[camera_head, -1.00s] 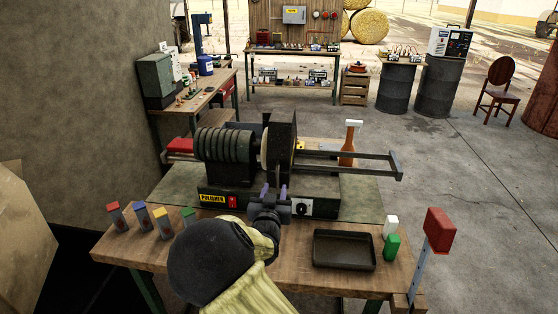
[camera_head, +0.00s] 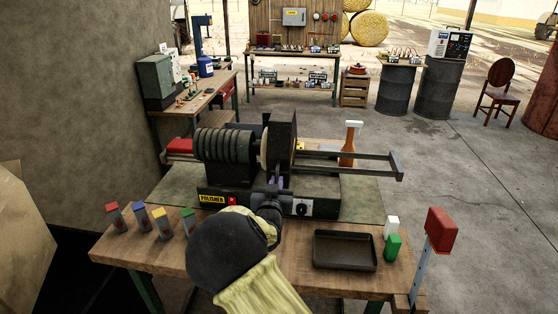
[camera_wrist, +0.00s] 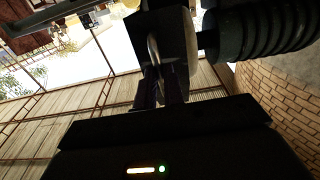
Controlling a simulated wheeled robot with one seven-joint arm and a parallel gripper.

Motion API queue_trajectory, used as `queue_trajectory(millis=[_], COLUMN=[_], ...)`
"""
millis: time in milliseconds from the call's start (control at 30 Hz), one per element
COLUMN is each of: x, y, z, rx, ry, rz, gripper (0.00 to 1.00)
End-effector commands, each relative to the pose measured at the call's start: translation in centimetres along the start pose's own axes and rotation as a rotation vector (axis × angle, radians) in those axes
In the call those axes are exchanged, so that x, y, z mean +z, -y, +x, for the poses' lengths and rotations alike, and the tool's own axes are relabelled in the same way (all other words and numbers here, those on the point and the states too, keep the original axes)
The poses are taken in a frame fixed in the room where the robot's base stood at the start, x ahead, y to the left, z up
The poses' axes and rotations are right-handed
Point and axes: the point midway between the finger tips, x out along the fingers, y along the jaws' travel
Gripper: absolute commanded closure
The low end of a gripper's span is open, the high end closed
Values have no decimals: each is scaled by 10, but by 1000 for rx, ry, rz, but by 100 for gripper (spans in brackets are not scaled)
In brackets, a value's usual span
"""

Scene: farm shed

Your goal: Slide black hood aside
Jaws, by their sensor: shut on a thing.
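The black hood (camera_head: 282,142) stands upright around the pale wheel (camera_head: 264,150) on the polisher (camera_head: 325,190), at the left end of two dark rails (camera_head: 350,170). My gripper (camera_head: 277,182) is at the front of the hood, low down, its purple fingers partly hidden by my wrist.
The ribbed motor (camera_head: 222,145) is left of the hood.

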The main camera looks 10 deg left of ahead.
Motion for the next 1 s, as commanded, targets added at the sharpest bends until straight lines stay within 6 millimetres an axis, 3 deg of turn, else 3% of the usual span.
queue_trajectory(millis=[167,1000], x=[1,1], y=[-5,-66], z=[0,0], rx=[1,4], ry=[0,-1], rz=[-1,1], gripper=[100,100])
